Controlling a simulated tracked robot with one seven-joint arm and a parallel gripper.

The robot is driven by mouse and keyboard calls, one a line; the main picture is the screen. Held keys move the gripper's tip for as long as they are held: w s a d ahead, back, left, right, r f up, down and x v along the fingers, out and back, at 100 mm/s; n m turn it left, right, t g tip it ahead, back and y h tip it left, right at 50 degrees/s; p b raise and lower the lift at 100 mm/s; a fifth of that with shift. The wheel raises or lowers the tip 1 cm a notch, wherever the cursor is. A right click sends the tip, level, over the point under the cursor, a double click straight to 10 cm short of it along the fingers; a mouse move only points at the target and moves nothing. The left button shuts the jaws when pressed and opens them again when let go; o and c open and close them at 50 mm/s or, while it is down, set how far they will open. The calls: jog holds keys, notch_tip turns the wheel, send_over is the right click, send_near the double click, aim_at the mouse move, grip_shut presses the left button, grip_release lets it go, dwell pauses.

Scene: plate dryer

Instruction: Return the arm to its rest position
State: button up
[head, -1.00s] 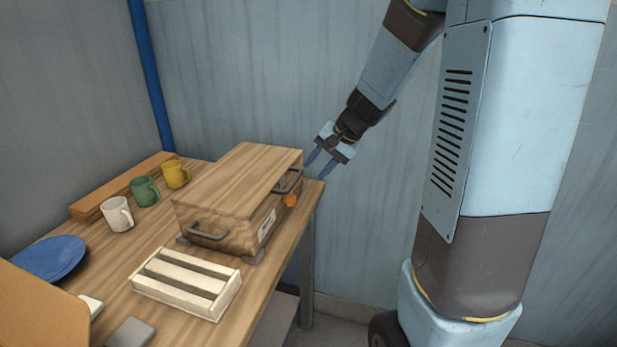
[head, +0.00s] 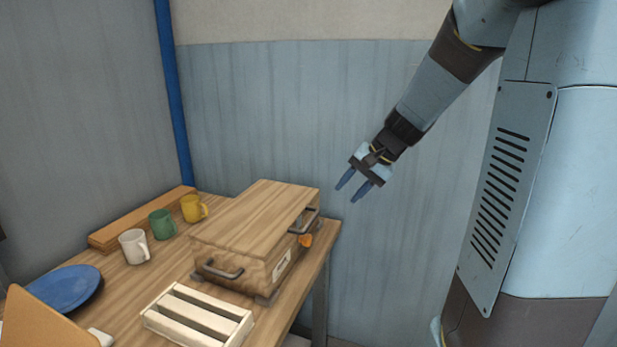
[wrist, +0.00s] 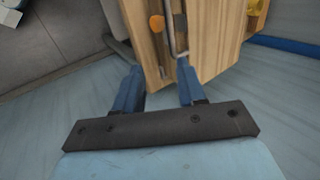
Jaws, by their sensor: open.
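My gripper (head: 354,187) is open and empty, in the air to the right of and above the wooden box on the table, in front of the blue wall. In the head view a clear gap shows between its fingers and the box. In the wrist view my gripper (wrist: 158,88) shows two blue fingers spread apart with nothing between them. The wooden box (head: 245,225) has a handle on its front and another on its right side. In the wrist view a handle (wrist: 171,40) and an orange knob (wrist: 156,23) lie beyond the fingertips.
A cream slatted rack (head: 197,320) lies before the box. A white mug (head: 134,246), a green mug (head: 162,224) and a yellow mug (head: 193,208) stand left of it. A blue plate (head: 66,288) lies at far left. Air right of the table (head: 322,262) is free.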

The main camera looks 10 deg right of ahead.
jog(key=s+a+r+n+t+h, duration=0.1)
jog(key=s+r+n+h, duration=0.1)
jog(key=s, duration=0.8)
jog(key=s+a+r+n+h, duration=0.1)
jog(key=s+r+n+h, duration=0.2)
jog(key=s, duration=0.8)
jog(key=shift+s+a+r+n+t+h, duration=0.15)
jog(key=shift+r+n+t+h, duration=0.2)
jog(key=shift+r+n, duration=0.5)
jog(key=shift+o, duration=0.2)
